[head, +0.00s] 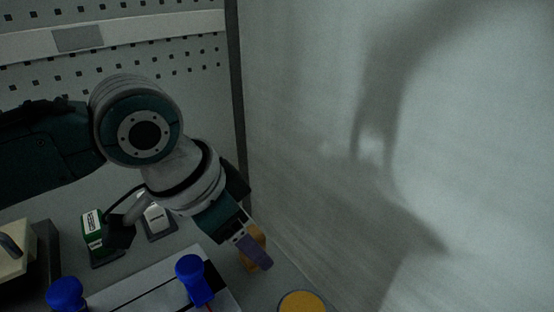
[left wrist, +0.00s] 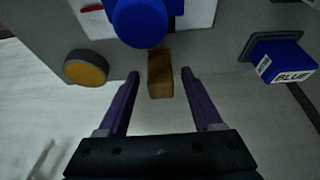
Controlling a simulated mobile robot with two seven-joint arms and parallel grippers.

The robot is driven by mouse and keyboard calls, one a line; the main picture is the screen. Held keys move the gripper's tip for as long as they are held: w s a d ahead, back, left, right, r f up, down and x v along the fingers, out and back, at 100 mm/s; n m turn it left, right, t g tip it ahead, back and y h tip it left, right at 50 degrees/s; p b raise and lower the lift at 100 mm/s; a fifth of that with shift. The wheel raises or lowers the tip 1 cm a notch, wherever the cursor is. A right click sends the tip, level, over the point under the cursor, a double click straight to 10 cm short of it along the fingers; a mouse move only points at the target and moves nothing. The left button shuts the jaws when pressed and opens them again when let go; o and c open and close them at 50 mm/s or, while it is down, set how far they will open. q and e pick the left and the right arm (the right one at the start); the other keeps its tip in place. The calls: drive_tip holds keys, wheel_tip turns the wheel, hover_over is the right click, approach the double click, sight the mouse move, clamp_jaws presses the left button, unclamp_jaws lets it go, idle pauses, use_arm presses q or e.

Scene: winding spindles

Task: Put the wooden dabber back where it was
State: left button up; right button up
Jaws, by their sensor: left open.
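The wooden dabber, a small brown block (left wrist: 160,80), shows between the two purple fingers of my left gripper (left wrist: 160,73) in the left wrist view. A gap is visible on each side of it, so the fingers are apart from it. In the head view the dabber (head: 258,236) is partly hidden behind a purple finger of my left gripper (head: 257,255), near the right end of the work surface. My left gripper is open and points down at it. Whether the dabber stands on the surface or in a holder is hard to tell. My right gripper is not in view.
A board with blue-topped spindles (head: 190,268) lies left of the dabber. A round orange-topped pad (head: 302,303) is at the front. A green labelled block (head: 95,228) and a white one (head: 157,217) sit behind. A blue labelled block (left wrist: 287,60) shows in the wrist view. A pale wall (head: 330,150) rises at right.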

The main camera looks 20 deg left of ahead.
use_arm(q)
drive_tip(key=p+v, duration=0.2)
drive_tip(key=v, duration=0.8)
drive_tip(key=shift+h, duration=0.4)
drive_tip(key=s+d, duration=0.1)
drive_tip(key=s+d+f, duration=0.1)
drive_tip(key=s, duration=0.1)
drive_tip(key=s+d+f, duration=0.1)
drive_tip(key=s, duration=0.1)
drive_tip(key=shift+d, duration=0.2)
drive_tip(key=s+a+f+n+y, duration=0.2)
drive_tip(key=s+a+n, duration=0.3)
drive_tip(key=s, duration=0.6)
drive_tip(key=a+y, duration=0.1)
drive_tip(key=a, duration=0.1)
drive_tip(key=shift+s+a+f+n, duration=0.2)
drive_tip(key=shift+s+a+n, duration=0.1)
drive_tip(key=shift+s, duration=0.1)
